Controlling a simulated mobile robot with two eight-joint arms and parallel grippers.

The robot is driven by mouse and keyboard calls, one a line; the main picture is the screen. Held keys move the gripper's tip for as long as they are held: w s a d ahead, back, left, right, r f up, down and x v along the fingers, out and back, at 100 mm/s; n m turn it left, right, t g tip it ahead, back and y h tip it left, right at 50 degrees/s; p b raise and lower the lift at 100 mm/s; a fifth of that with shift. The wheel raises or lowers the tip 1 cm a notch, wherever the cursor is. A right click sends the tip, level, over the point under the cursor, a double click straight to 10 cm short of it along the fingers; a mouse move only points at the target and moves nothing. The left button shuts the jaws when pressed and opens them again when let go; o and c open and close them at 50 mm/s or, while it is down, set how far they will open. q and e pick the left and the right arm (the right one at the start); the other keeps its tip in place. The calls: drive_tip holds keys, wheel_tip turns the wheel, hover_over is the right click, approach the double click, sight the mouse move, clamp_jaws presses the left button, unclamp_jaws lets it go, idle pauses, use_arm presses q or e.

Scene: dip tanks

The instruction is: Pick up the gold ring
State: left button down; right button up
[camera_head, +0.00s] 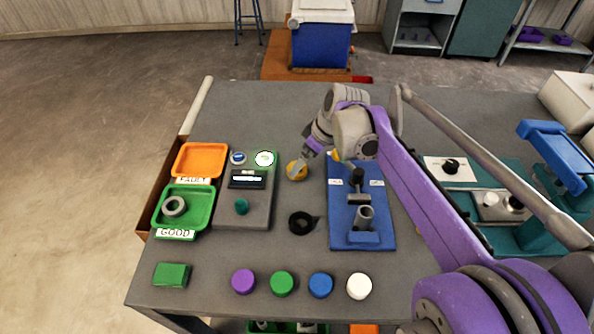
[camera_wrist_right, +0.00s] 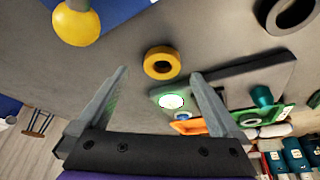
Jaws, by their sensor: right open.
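The gold ring (camera_head: 290,171) lies flat on the grey table, between the grey test block and the blue board. In the right wrist view the gold ring (camera_wrist_right: 149,72) shows just beyond and between the fingertips, with its hole visible. My right gripper (camera_head: 304,157) reaches down over the ring and partly covers it in the head view. In the wrist view the right gripper (camera_wrist_right: 158,77) has its two fingers wide apart with nothing between them. How high the tips are above the table is hard to tell. My left gripper is not in view.
A black ring (camera_head: 293,227) lies nearby. The blue board (camera_head: 345,215) has a yellow knob (camera_wrist_right: 76,27) close to the gripper. The grey block (camera_head: 260,213), green tray (camera_head: 196,212) holding a grey ring, and orange tray (camera_head: 198,160) stand left. Several coloured caps line the front.

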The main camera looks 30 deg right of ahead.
drive_tip(key=x, duration=0.3)
drive_tip(key=shift+w+a+f, duration=0.1)
drive_tip(key=shift+a+f, duration=0.15)
drive_tip(key=shift+f, duration=0.1)
clamp_jaws()
